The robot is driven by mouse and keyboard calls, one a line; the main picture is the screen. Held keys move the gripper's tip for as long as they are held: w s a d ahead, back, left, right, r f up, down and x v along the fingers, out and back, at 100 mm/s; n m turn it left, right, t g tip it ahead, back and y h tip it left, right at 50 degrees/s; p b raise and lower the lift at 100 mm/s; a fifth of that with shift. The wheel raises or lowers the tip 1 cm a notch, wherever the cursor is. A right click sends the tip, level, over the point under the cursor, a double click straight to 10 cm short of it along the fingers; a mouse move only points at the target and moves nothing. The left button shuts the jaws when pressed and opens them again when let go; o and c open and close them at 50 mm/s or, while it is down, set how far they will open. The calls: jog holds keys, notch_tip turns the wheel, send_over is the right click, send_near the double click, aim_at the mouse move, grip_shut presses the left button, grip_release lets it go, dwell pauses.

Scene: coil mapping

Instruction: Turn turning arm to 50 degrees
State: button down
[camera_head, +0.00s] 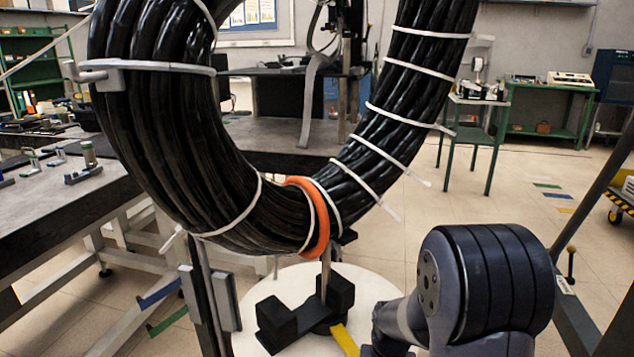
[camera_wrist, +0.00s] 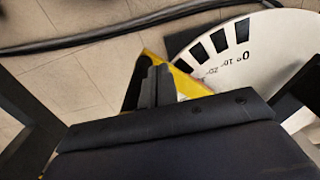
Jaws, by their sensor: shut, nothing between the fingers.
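The turning arm (camera_head: 344,340) shows as a yellow bar at the front of a round white dial plate (camera_head: 252,297). In the wrist view the yellow turning arm (camera_wrist: 188,84) lies partly behind my gripper (camera_wrist: 153,75). The fingers are shut and empty, and overlap the yellow bar; I cannot tell whether they touch it. The white dial (camera_wrist: 285,45) has black marks and printed numbers, with 0° readable and smaller ones blurred. My gripper's tips are hidden in the head view, below my dark wrist at lower right.
A large black cable coil (camera_head: 165,130) with white ties and an orange ring (camera_head: 318,222) stands above the dial. Black blocks (camera_head: 340,290) sit on the dial. A workbench (camera_head: 45,195) stands at left. A dark frame post (camera_head: 600,180) rises at right.

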jog(key=shift+s+f, duration=0.25)
jog(key=shift+w+d, duration=0.2)
jog(key=shift+d, duration=0.4)
jog(key=shift+w+d, duration=0.15)
jog(key=shift+d, duration=0.45)
jog(key=shift+w+d+r, duration=0.1)
jog(key=shift+w+r, duration=0.05)
jog(key=shift+w+d+r+p, duration=0.15)
jog(key=shift+w+d+p, duration=0.35)
jog(key=shift+d, duration=0.55)
jog(key=shift+w, duration=0.1)
jog(key=shift+d, duration=0.25)
